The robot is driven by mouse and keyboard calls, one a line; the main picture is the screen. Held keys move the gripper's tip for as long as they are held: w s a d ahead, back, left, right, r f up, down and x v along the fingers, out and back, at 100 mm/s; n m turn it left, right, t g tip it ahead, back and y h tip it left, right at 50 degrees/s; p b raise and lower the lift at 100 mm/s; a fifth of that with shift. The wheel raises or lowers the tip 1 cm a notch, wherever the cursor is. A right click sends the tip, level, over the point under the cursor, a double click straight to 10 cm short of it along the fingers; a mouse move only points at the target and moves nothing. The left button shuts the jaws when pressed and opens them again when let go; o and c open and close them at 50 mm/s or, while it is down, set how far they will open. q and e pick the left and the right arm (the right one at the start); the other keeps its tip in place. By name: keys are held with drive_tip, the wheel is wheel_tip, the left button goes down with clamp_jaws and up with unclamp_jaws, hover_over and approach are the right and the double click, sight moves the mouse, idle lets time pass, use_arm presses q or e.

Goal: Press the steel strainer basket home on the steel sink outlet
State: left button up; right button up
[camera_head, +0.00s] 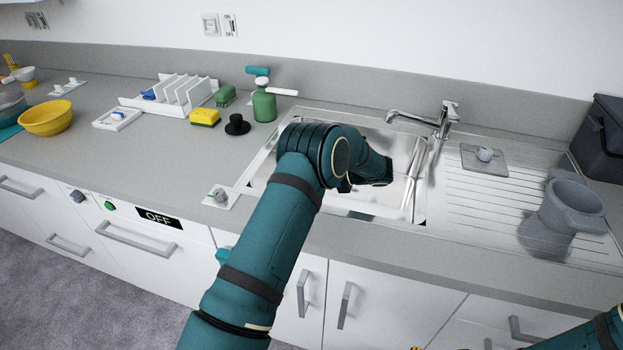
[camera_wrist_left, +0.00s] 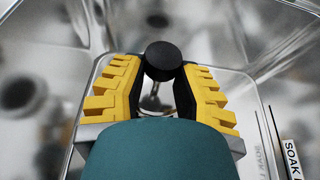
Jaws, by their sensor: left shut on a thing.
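In the left wrist view my left gripper (camera_wrist_left: 161,75), with yellow stepped fingers, is shut on a round black knob (camera_wrist_left: 163,58). I take this knob to be the top of the steel strainer basket; a little shiny metal (camera_wrist_left: 155,98) shows below it. The rest of the basket and the sink outlet are hidden by the gripper, so I cannot tell whether they touch. In the head view my left arm reaches into the steel sink (camera_head: 365,205), and its wrist hides the fingers. A small yellow and black piece (camera_head: 415,348) at the bottom edge may be my right gripper.
A tap (camera_head: 440,118) stands behind the sink. A grey pot (camera_head: 568,208) and a dark bin (camera_head: 603,140) are on the right. A green bottle (camera_head: 264,104), black plug-like knob (camera_head: 237,124) and yellow sponge (camera_head: 205,117) stand left of the sink. The front left counter is clear.

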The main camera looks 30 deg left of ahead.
use_arm(q)
drive_tip(key=shift+f+b, duration=0.85)
drive_tip(key=shift+f, duration=2.05)
drive_tip(key=shift+d+f, duration=0.1)
drive_tip(key=shift+f, duration=0.8)
drive_tip(key=o, duration=1)
drive_tip(key=shift+c, duration=0.2)
drive_tip(key=v, duration=0.7)
drive_tip(key=shift+w+d+r, duration=0.1)
drive_tip(key=shift+d, duration=0.1)
